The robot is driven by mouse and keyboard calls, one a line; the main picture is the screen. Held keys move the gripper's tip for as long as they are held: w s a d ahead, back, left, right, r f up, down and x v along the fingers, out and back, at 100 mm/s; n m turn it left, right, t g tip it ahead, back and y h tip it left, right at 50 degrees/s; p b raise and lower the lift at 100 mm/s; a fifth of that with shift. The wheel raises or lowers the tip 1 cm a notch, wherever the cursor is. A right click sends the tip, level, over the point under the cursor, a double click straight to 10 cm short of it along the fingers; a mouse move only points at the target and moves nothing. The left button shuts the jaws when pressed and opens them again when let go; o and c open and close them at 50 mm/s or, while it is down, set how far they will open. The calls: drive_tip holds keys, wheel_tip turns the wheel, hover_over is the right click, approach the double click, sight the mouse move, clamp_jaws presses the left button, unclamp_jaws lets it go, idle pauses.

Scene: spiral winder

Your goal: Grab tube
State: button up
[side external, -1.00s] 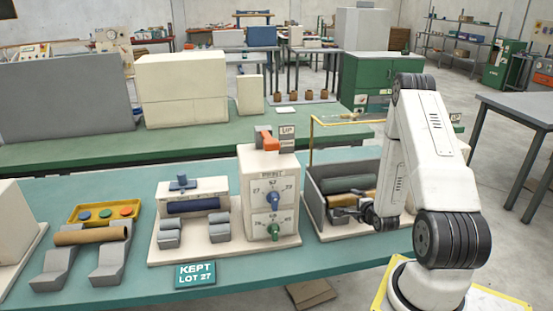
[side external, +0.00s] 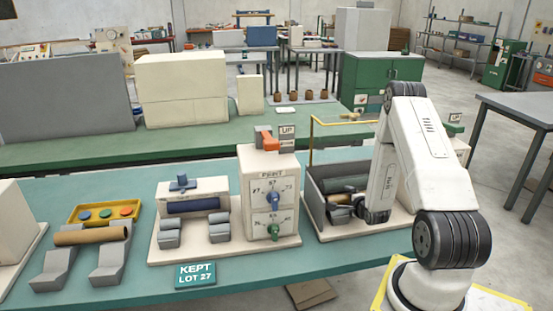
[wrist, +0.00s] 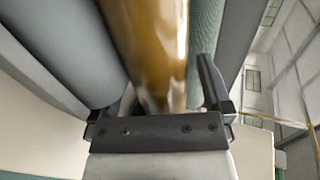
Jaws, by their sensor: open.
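A shiny golden-brown tube (wrist: 150,45) runs up the middle of the wrist view, between the two fingers of my gripper (wrist: 163,85). In the side view this tube (side external: 338,198) lies in the grey winder box at right, below a dark green roller (side external: 345,184). My gripper (side external: 345,212) is open at the front of the box and partly hides the tube. The wrist view shows a gap between the right finger and the tube; contact at the left finger cannot be told. Another brown tube (side external: 90,235) rests on grey cradles at far left.
A cream control box (side external: 268,190) with blue and green knobs stands left of the winder box. A yellow rod (side external: 311,145) rises behind it. A "KEPT LOT 27" sign (side external: 195,275) marks the bench front.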

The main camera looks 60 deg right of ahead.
idle(0.4)
drive_tip(key=c, duration=1.3)
drive_tip(key=shift+r, duration=0.1)
drive_tip(key=shift+r, duration=4.95)
drive_tip(key=shift+r, duration=0.1)
